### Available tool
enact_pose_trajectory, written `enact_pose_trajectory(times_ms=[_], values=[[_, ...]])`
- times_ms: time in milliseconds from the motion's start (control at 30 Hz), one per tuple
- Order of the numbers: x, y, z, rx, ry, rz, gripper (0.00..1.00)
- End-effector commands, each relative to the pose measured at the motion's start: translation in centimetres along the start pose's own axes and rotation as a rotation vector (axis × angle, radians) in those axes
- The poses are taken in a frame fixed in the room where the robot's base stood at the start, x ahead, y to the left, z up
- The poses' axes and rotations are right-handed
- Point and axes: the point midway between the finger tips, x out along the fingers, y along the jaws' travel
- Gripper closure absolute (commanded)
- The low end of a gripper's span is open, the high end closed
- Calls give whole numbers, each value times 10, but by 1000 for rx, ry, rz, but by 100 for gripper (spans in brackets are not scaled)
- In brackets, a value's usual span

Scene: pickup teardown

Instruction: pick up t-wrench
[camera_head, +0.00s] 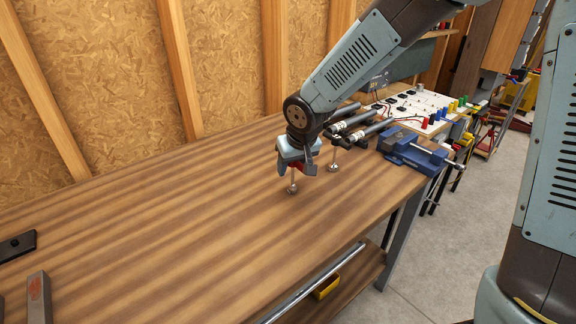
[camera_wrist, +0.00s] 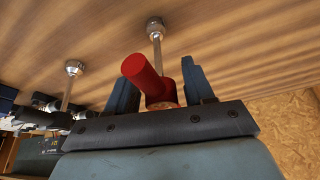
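A T-wrench (camera_wrist: 143,72) with a red crossbar handle and a thin metal shaft stands upright on the bench, its round socket end down. It also shows in the head view (camera_head: 292,187), with its handle mostly hidden by my gripper. My gripper (camera_wrist: 160,78) is over the top of the wrench, pointing down, with its two dark fingers apart. The red handle lies slantwise between the fingers, and a gap shows beside the right finger. My gripper also shows in the head view (camera_head: 297,163).
Black cylinders (camera_head: 355,125) and a blue vise (camera_head: 412,150) are further right. A grey block (camera_head: 38,298) and dark piece (camera_head: 17,246) lie left. The bench's middle is clear.

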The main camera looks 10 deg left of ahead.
Motion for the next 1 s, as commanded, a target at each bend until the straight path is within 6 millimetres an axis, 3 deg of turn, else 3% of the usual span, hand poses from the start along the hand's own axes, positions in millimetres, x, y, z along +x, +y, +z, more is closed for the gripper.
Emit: enact_pose_trajectory(times_ms=[67, 533, 833, 1000], values=[[0, 0, 0, 0, 0, 0, 56], [0, 0, 0, 1, 0, 0, 100], [-2, 0, -1, 1, 1, 0, 100], [-16, 1, -7, 3, 4, 1, 100]])
